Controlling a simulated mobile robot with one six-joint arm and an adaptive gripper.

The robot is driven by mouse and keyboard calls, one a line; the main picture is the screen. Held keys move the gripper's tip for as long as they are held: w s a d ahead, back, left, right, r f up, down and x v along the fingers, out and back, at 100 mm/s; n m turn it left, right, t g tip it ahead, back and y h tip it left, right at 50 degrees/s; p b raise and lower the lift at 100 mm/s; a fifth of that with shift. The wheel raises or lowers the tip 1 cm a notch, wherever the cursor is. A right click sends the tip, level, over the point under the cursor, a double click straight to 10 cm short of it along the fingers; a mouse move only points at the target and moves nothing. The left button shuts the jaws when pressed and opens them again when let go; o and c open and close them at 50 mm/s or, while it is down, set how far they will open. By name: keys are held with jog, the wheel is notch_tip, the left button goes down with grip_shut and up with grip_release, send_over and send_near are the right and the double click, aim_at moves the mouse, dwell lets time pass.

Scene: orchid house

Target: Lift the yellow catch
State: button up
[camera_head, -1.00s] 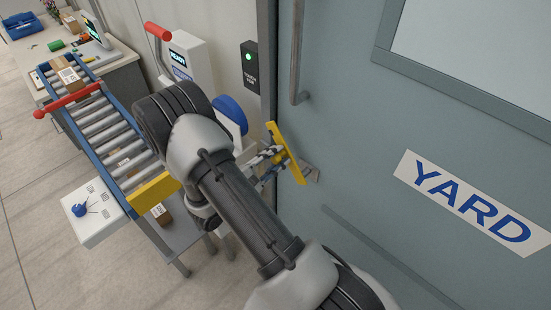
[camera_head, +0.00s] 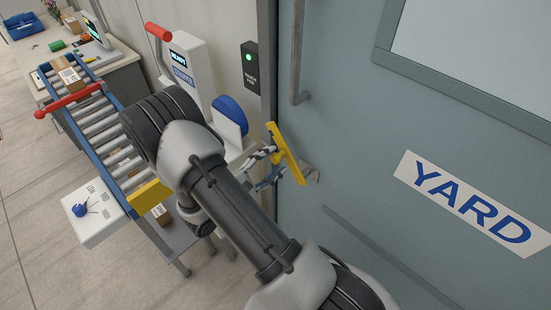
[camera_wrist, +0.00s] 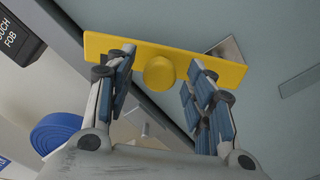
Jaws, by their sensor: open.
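The yellow catch (camera_head: 288,154) is a flat bar set across the edge of the grey-blue door (camera_head: 350,140). In the wrist view the catch (camera_wrist: 215,68) has a round yellow knob (camera_wrist: 160,73) at its middle. My gripper (camera_wrist: 160,75) is open, with one finger on each side of the knob and the fingertips close to the bar. I cannot tell whether the fingers touch it. In the head view my gripper (camera_head: 268,160) is small and partly hidden by my arm.
A black touch-fob box (camera_head: 250,68) with a green light is beside the door frame. A vertical door handle (camera_head: 298,50) is above the catch. A blue reel (camera_head: 230,112) and a roller conveyor (camera_head: 105,125) are at left. Open floor (camera_head: 30,220) lies left of it.

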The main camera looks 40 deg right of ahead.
jog(key=a, duration=0.9)
jog(key=shift+s+a, duration=0.4)
jog(key=shift+r, duration=0.1)
